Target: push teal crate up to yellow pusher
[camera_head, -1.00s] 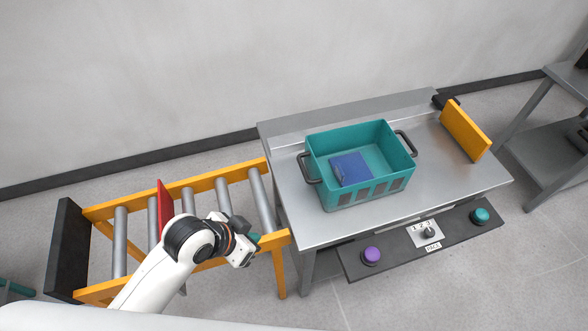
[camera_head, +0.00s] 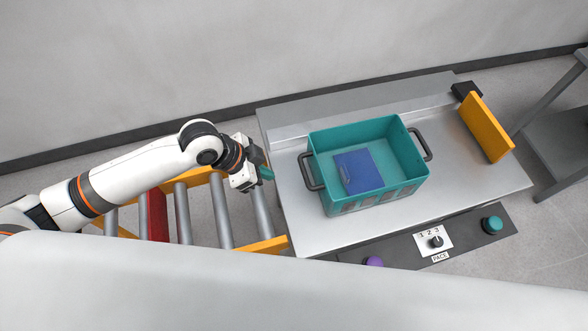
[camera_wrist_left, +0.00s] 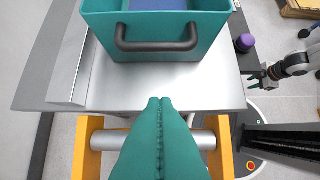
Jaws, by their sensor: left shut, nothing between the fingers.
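The teal crate (camera_head: 375,198) stands upright on the grey metal table (camera_head: 450,190), with a blue block (camera_head: 358,172) inside and a dark handle at each end. The yellow pusher (camera_head: 487,127) stands at the table's right end, with bare tabletop between it and the crate. My left gripper (camera_head: 266,174) is shut and empty at the table's left edge, left of the crate and apart from it. In the left wrist view its teal fingers (camera_wrist_left: 160,103) point at the crate's near handle (camera_wrist_left: 155,40), with a gap. An arm at that view's right, seemingly my right, has a small gripper (camera_wrist_left: 253,76).
A roller conveyor (camera_head: 217,210) with yellow rails lies left of the table, with a red plate (camera_head: 157,214) across it. A front panel carries a purple button (camera_head: 374,261), a pace knob (camera_head: 436,241) and a teal button (camera_head: 492,224). A raised ledge (camera_head: 370,105) runs along the table's back.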

